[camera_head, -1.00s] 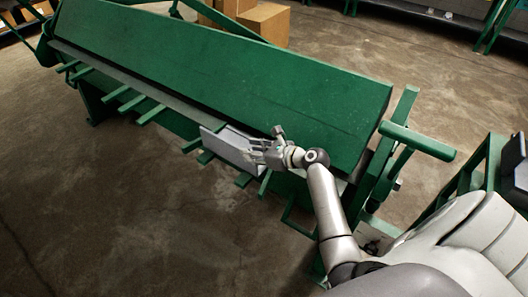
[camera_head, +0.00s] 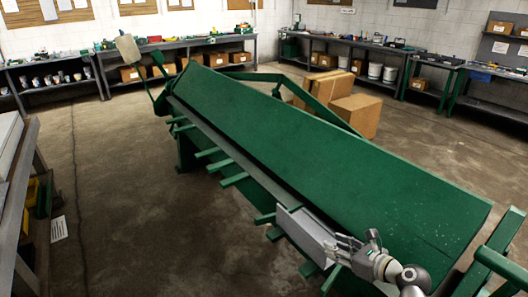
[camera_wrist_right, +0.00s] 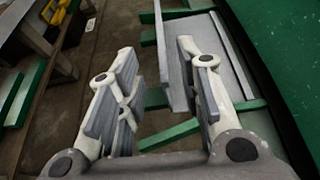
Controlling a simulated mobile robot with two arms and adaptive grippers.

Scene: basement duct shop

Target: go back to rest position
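My right gripper (camera_head: 345,250) is at the near end of the large green bending machine (camera_head: 320,150), close beside a grey bent sheet-metal piece (camera_head: 305,232). The piece rests along the machine's front edge, over its green support bars. In the right wrist view the right gripper (camera_wrist_right: 155,95) has its two fingers well apart, with nothing gripped between them. The metal piece (camera_wrist_right: 172,60) shows just beyond the fingers, partly hidden by the right-hand finger. My left gripper is not in view.
Cardboard boxes (camera_head: 357,115) stand on the floor behind the machine. Workbenches (camera_head: 180,46) with tools and boxes line the walls. A table (camera_head: 22,190) stands at the left edge. The concrete floor (camera_head: 120,170) between it and the machine is clear.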

